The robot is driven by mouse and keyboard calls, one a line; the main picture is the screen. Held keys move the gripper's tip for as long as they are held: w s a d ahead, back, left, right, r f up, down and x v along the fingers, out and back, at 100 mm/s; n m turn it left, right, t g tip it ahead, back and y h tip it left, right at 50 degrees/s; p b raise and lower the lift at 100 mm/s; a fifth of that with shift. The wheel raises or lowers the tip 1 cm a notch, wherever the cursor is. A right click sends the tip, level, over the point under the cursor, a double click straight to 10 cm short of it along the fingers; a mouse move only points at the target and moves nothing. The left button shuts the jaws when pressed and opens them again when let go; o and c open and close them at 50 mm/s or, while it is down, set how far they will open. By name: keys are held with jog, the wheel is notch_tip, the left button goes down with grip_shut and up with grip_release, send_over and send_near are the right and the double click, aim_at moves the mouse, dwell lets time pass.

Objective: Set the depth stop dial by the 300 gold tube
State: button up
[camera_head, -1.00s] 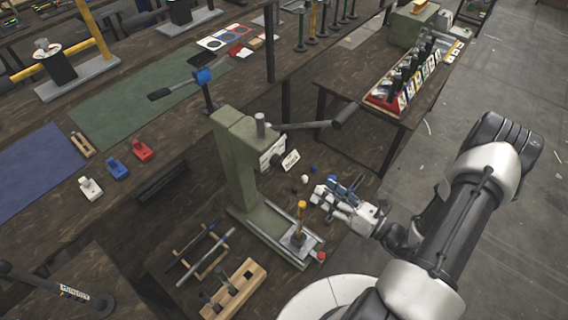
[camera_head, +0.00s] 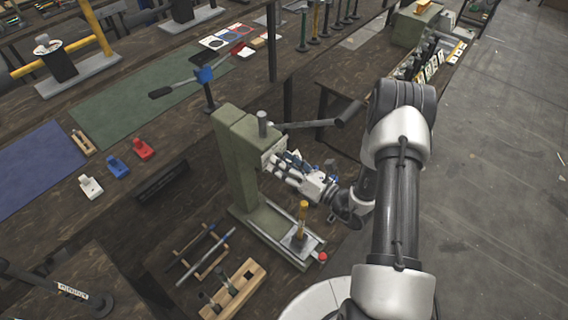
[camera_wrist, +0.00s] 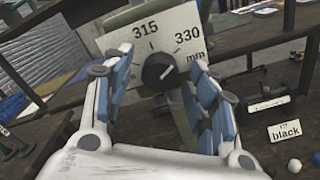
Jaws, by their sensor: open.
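In the wrist view the depth stop dial (camera_wrist: 159,72) is a round black knob with a light pointer line slanting to the upper right. Its white scale plate (camera_wrist: 180,22) reads 315 and 330; a left part is hidden by a finger. My gripper (camera_wrist: 160,62) is open, with blue-padded fingers on either side of the dial; contact cannot be told. In the head view my gripper (camera_head: 279,167) is at the front of the green press (camera_head: 235,160) and hides the dial. A gold tube (camera_head: 302,217) stands upright on the press base.
A "black" card (camera_wrist: 284,131) and a white ball (camera_wrist: 294,165) lie on the dark bench beyond. The press lever (camera_head: 310,124) sticks out above my gripper. A wooden holder (camera_head: 238,290) and a rack (camera_head: 205,255) are left of the press base.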

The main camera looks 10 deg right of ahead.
jog(key=shift+c, duration=0.4)
jog(key=c, duration=1)
jog(key=shift+n, duration=0.4)
jog(key=shift+n+b, duration=7.55)
jog(key=shift+n, duration=3.85)
